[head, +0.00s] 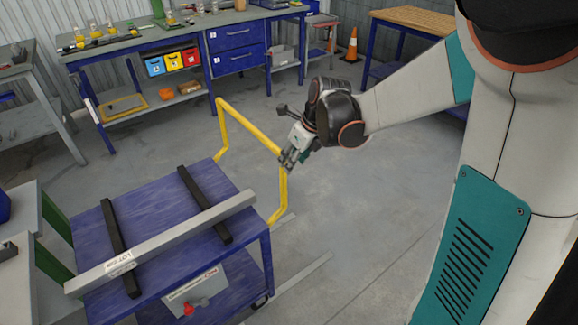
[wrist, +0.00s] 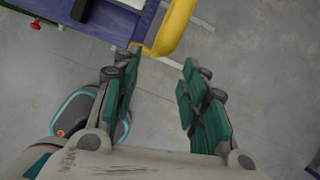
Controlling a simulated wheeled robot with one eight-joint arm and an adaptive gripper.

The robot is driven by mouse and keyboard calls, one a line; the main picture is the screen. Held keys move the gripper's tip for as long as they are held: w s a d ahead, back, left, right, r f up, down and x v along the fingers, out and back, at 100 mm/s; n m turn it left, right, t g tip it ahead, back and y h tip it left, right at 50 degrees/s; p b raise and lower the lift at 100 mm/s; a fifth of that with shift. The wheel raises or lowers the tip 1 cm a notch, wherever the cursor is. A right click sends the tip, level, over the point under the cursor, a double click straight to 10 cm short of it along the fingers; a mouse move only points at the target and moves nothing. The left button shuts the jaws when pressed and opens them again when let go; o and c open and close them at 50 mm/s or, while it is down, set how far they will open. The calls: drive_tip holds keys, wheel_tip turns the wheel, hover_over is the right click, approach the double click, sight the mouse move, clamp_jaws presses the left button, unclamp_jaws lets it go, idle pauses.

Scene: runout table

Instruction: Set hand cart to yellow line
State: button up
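The hand cart (head: 158,225) is blue with two decks and stands at lower left in the head view. Its yellow handle (head: 248,128) rises from the right end. My gripper (head: 291,158) is at the handle's near upper corner. In the wrist view my gripper (wrist: 162,62) has its green-padded fingers spread, and the yellow handle (wrist: 176,24) shows at or just beyond the fingertips; contact cannot be told. A grey bar (head: 165,242) with a lot label lies across two black strips on the cart. I see no yellow floor line; pale strips (head: 303,273) show beside the cart.
A workbench (head: 150,42) with blue drawers and bins stands at the back. Another bench (head: 415,18) and an orange cone (head: 352,46) are at back right. Grey and green equipment (head: 35,255) is close to the cart's left. Floor right of the cart is clear.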

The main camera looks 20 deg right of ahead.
drive_tip(key=shift+v, duration=0.95)
drive_tip(key=s+a+r+n+t+h, duration=0.1)
drive_tip(key=s+r+n, duration=0.3)
drive_tip(key=s+n, duration=0.7)
drive_tip(key=s+a+r+n+t+h, duration=0.1)
drive_tip(key=s+a+r+n+t, duration=0.1)
drive_tip(key=s+n, duration=0.9)
drive_tip(key=r+n, duration=0.1)
drive_tip(key=n, duration=0.7)
drive_tip(key=shift+s+r, duration=0.35)
drive_tip(key=shift+r, duration=0.05)
drive_tip(key=shift+a, duration=0.2)
